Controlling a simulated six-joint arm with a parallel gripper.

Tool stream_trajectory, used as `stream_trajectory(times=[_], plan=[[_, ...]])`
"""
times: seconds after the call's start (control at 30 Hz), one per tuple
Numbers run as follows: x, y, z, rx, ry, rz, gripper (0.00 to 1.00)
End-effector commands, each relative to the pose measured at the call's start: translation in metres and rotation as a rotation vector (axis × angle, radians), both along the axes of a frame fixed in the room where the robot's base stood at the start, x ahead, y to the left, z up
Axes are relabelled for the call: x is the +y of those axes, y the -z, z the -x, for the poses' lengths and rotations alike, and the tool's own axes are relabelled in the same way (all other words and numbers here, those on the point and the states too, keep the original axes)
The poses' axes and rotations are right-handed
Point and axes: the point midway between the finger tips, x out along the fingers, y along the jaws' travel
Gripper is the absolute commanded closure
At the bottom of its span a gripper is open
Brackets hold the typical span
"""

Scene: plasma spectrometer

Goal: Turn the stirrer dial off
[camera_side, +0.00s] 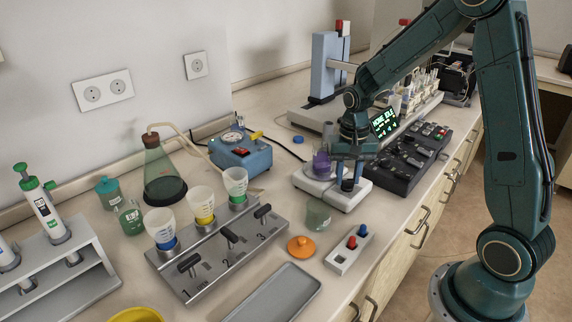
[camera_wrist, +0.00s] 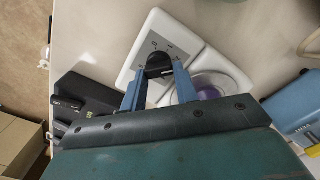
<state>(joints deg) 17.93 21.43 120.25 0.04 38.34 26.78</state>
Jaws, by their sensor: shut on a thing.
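The white stirrer (camera_side: 322,191) stands on the bench with a beaker of purple liquid (camera_side: 321,164) on its plate. In the wrist view the stirrer (camera_wrist: 150,28) shows its black dial (camera_wrist: 158,62) on the panel. My gripper (camera_side: 348,176) points down over the dial end of the stirrer. In the wrist view the blue fingers of my gripper (camera_wrist: 158,76) are on either side of the dial, shut on it. The fingers hide part of the dial and its markings, so its exact setting cannot be read.
A black control box (camera_side: 404,160) stands right of the stirrer. A blue pump (camera_side: 240,152) is to its left. A small glass beaker (camera_side: 318,215), an orange lid (camera_side: 301,246) and a switch block (camera_side: 349,250) lie in front. The front bench edge is nearby.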

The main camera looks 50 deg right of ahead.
Motion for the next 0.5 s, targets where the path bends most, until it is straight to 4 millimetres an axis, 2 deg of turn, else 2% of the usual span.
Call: stream_trajectory(times=[0.27, 0.5], plan=[[0.0001, -0.0006, -0.0005, -0.001, -0.064, 0.001, 0.93], [0.0006, -0.0006, -0.0011, -0.001, -0.208, 0.0, 0.93]])
